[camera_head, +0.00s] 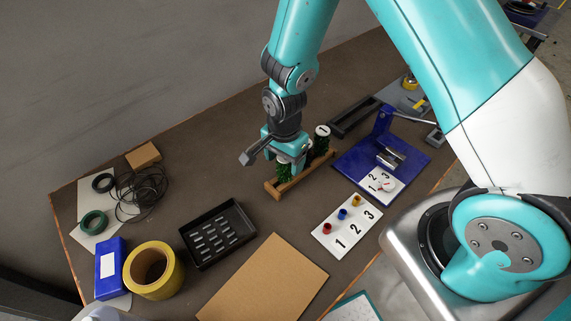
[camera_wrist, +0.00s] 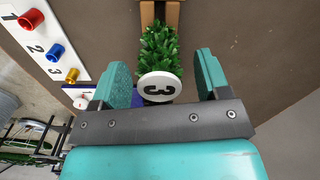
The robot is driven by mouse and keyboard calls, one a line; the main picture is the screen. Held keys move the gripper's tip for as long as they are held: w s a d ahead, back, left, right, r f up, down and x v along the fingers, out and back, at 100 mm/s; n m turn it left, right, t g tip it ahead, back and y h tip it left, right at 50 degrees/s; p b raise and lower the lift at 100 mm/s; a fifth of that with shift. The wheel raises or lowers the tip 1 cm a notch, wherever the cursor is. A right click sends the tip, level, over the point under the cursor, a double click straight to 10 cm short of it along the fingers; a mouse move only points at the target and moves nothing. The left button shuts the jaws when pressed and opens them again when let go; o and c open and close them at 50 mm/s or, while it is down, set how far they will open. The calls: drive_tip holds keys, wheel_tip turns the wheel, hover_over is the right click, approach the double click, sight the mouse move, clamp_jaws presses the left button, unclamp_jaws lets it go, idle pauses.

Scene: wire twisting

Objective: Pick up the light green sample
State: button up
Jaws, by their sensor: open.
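My gripper (camera_wrist: 162,68) is open, with its two teal fingers on either side of a bushy green sample (camera_wrist: 162,45) that has a round white cap marked 3. I see a gap on both sides, so the fingers do not grip it. In the head view my gripper (camera_head: 287,162) is low over the wooden rack (camera_head: 302,181), partly hiding the green samples there. I cannot tell for certain which green is the light one.
A white card (camera_head: 347,227) numbered 1, 2, 3 carries red, blue and yellow pegs. A blue fixture (camera_head: 345,163) stands right of the rack. A black slotted tray (camera_head: 218,234), yellow tape roll (camera_head: 154,270) and cardboard sheet (camera_head: 264,284) lie in front.

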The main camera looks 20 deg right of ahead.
drive_tip(key=shift+f, duration=1.4)
drive_tip(key=c, duration=1)
drive_tip(key=shift+r, duration=0.1)
wheel_tip(320, 180, up, 20)
drive_tip(key=b, duration=0.1)
drive_tip(key=shift+b, duration=0.3)
drive_tip(key=shift+o, duration=0.5)
drive_tip(key=shift+r+p, duration=2.3)
drive_tip(key=shift+r, duration=0.15)
